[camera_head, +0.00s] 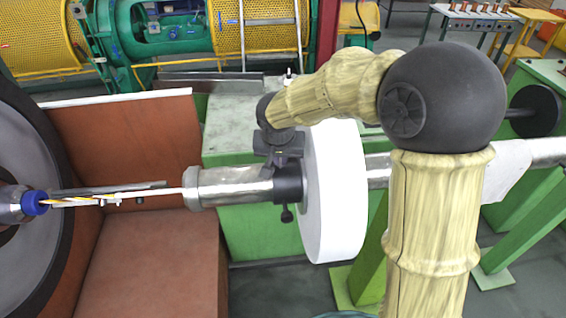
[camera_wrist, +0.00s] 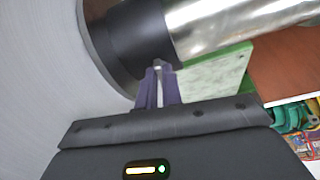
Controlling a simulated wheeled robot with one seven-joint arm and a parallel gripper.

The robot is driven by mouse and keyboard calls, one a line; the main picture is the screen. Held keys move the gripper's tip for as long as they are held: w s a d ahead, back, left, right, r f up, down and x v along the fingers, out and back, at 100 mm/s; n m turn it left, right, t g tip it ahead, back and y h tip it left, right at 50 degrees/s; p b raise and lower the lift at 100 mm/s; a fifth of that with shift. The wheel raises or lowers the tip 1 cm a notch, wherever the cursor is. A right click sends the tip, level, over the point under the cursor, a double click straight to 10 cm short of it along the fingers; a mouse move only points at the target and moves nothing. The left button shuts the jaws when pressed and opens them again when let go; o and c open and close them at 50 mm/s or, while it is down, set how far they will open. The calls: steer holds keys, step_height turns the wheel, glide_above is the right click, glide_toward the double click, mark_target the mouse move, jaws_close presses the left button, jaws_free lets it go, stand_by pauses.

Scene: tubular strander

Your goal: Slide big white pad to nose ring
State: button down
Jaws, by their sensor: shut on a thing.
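The big white pad (camera_head: 335,200) is a thick upright disc around a horizontal steel shaft (camera_head: 230,186). Its pale face (camera_wrist: 50,70) fills the left of the wrist view. A black collar (camera_head: 288,186) sits around the shaft, against the pad's left face; it also shows in the wrist view (camera_wrist: 135,40). My gripper (camera_head: 282,160) is above the collar, its narrow fingers (camera_wrist: 158,78) shut on a small peg at the collar. The peg is mostly hidden between the fingers. A wider ring (camera_head: 193,190) is at the shaft's left end; I cannot tell if it is the nose ring.
A knob (camera_head: 287,215) hangs below the collar. The shaft is bare between collar and left ring. Left of it, twisted strands run to a blue-tipped nozzle (camera_head: 36,203) at a large wheel. A brown housing (camera_head: 150,250) and green machine base (camera_head: 250,235) stand below.

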steer(key=shift+a+r, duration=0.1)
steer(key=shift+a, duration=0.45)
steer(key=shift+d, duration=0.1)
steer(key=c, duration=1.6)
jaws_free()
steer(key=shift+d, duration=0.1)
steer(key=shift+o, duration=0.2)
steer(key=b+v, duration=0.1)
steer(key=v, duration=1.6)
steer(key=shift+s+b, duration=0.2)
steer(key=shift+b, duration=0.15)
steer(key=shift+d+r, duration=0.1)
